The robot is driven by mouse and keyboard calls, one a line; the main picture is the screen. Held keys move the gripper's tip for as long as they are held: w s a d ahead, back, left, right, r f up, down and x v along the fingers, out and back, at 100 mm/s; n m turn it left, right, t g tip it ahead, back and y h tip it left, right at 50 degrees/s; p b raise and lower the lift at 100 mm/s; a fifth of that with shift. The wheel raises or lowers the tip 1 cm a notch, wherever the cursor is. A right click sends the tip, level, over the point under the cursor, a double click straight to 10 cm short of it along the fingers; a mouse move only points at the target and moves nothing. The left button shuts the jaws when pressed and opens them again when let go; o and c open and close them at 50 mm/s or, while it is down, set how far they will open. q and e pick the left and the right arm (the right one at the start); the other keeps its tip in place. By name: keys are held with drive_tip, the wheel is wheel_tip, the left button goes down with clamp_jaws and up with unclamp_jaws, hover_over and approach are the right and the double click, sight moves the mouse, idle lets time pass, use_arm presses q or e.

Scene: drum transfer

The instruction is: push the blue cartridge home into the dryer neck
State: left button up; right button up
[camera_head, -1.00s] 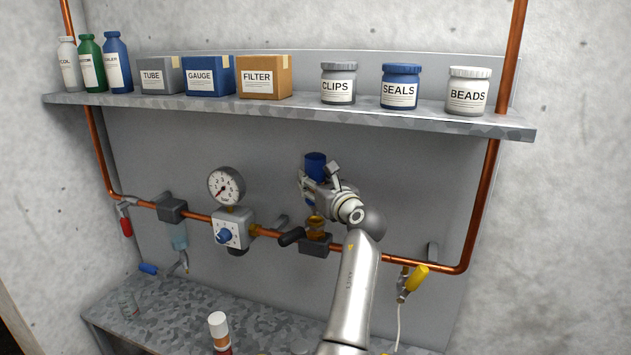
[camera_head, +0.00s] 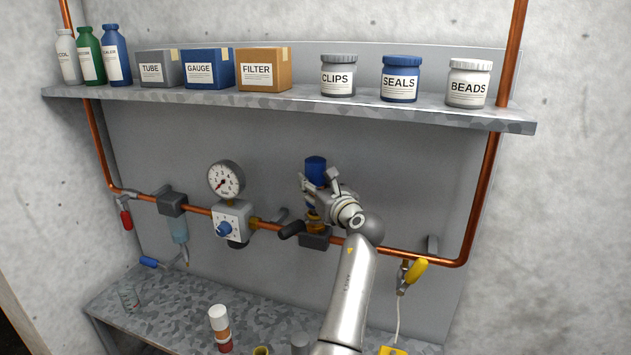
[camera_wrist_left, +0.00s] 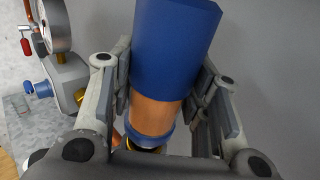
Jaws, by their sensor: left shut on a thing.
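The blue cartridge (camera_head: 315,169) stands roughly upright above the pipe in the head view. In the left wrist view it (camera_wrist_left: 172,45) shows a blue upper body, an orange band and a blue ring below. My left gripper (camera_head: 314,196) is shut on it, with one finger on each side in the left wrist view (camera_wrist_left: 166,85). The brass dryer neck (camera_head: 312,224) is right under the cartridge, on a dark block on the copper pipe. The gripper partly hides where the cartridge meets the neck, so its depth cannot be told. My right gripper is not in view.
A pressure gauge (camera_head: 226,180) on a regulator (camera_head: 231,222) stands left of the dryer. A dark handle (camera_head: 292,229) juts out close by. A shelf (camera_head: 270,103) with boxes and jars runs above; a yellow-handled valve (camera_head: 415,271) is at right.

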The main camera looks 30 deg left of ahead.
sight(316, 159)
use_arm(q)
drive_tip(key=shift+f, duration=0.6)
drive_tip(key=shift+f, duration=0.3)
drive_tip(key=o, duration=1.3)
wheel_tip(316, 159, up, 10)
drive_tip(key=shift+r, duration=0.1)
